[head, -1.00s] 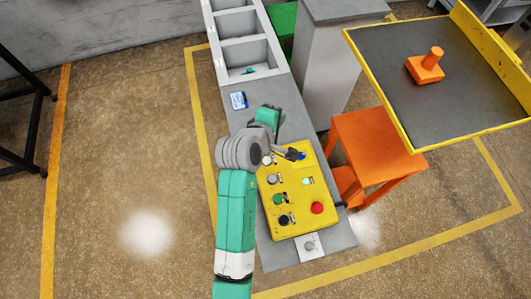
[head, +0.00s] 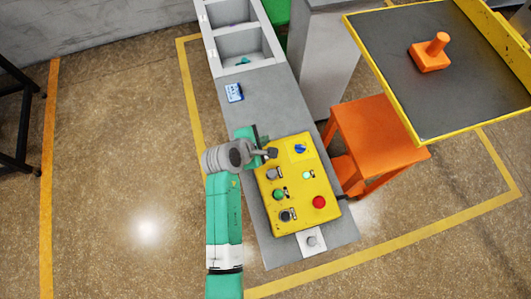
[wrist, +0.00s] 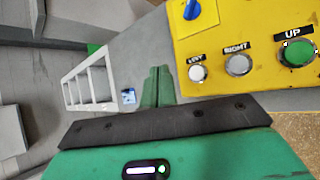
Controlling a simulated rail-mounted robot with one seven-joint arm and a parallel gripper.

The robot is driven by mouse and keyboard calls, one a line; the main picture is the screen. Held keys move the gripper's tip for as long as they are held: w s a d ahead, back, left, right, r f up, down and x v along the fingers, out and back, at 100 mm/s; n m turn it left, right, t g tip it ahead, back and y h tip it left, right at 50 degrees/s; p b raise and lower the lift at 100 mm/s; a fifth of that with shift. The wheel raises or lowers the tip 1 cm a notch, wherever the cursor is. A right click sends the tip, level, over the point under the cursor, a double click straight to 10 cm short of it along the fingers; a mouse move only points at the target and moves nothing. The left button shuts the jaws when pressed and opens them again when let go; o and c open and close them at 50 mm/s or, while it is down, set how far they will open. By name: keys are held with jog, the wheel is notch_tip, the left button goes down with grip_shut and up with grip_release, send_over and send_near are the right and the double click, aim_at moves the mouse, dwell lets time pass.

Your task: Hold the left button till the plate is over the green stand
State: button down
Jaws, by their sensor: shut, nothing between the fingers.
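The dark plate (head: 385,75) with yellow edges hangs at the upper right in the head view, beside and partly above the orange stand (head: 378,130). A green stand (head: 278,14) shows only in part at the top, behind the grey column. The white left button (wrist: 197,73) is on the yellow control panel (head: 314,185); in the head view my gripper hides it. My gripper (head: 271,152) is shut and empty at the panel's upper left corner. In the wrist view its fingers (wrist: 157,85) are left of the left button, with no contact visible.
The panel also has a grey right button (wrist: 238,65), a green up button (wrist: 298,52), a blue knob (head: 300,148) and a red button (head: 319,202). An orange handled block (head: 430,55) sits on the plate. A grey column (head: 322,60) stands behind the panel.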

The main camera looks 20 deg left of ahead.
notch_tip(320, 180, down, 7)
jog(key=b, duration=0.7)
jog(key=shift+r, duration=0.15)
jog(key=shift+f+b, duration=0.3)
jog(key=shift+f, duration=0.55)
jog(key=shift+f, duration=0.1)
dwell(0.6)
jog(key=shift+f, duration=0.35)
